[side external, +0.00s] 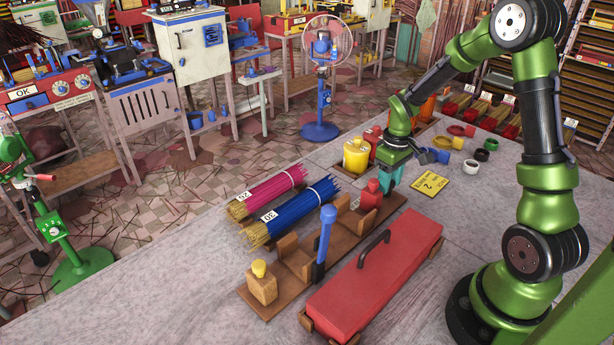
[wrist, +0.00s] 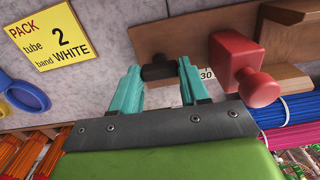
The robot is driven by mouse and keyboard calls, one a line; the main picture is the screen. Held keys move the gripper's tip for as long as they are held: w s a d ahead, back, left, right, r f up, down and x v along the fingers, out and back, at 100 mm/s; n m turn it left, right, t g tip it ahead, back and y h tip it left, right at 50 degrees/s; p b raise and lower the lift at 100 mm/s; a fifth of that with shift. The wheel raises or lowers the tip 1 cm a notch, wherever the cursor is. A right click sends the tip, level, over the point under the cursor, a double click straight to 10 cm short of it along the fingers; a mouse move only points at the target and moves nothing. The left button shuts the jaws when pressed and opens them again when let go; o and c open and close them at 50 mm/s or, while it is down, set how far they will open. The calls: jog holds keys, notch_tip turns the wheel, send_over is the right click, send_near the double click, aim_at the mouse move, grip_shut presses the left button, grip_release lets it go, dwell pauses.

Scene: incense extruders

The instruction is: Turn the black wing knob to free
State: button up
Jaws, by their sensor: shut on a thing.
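The black wing knob (wrist: 158,70) shows in the wrist view between my two teal fingertips, at the end of a wooden board (wrist: 195,30). My gripper (wrist: 160,72) is shut on it, and the fingers cover its sides. In the side external view my gripper (side external: 390,174) points down at the far end of the wooden stand (side external: 250,297), just behind a red block with a knob (side external: 370,194). The black knob is hidden there. The red block (wrist: 236,62) is close to the right of my fingers in the wrist view.
A blue lever (side external: 325,232) stands upright on the stand. A red lid with a black handle (side external: 400,262) lies beside it. Pink (side external: 265,192) and blue (side external: 290,212) stick bundles lie on the other side. A yellow card (side external: 428,186) and several coloured rings (side external: 471,167) lie beyond my gripper.

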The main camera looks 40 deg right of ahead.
jog(key=shift+n, duration=0.3)
jog(key=o, duration=1.1)
jog(key=shift+c, duration=0.2)
notch_tip(320, 180, up, 17)
jog(key=s+a+r+m+t+y, duration=0.1)
jog(key=s+a+r+m+t, duration=0.1)
jog(key=s+a, duration=0.3)
jog(key=s+a+r+m+t+y, duration=0.1)
jog(key=s+a+t, duration=0.4)
jog(key=a, duration=0.9)
jog(key=shift+s+r+m, duration=0.5)
jog(key=shift+r+m, duration=0.1)
jog(key=shift+r, duration=0.1)
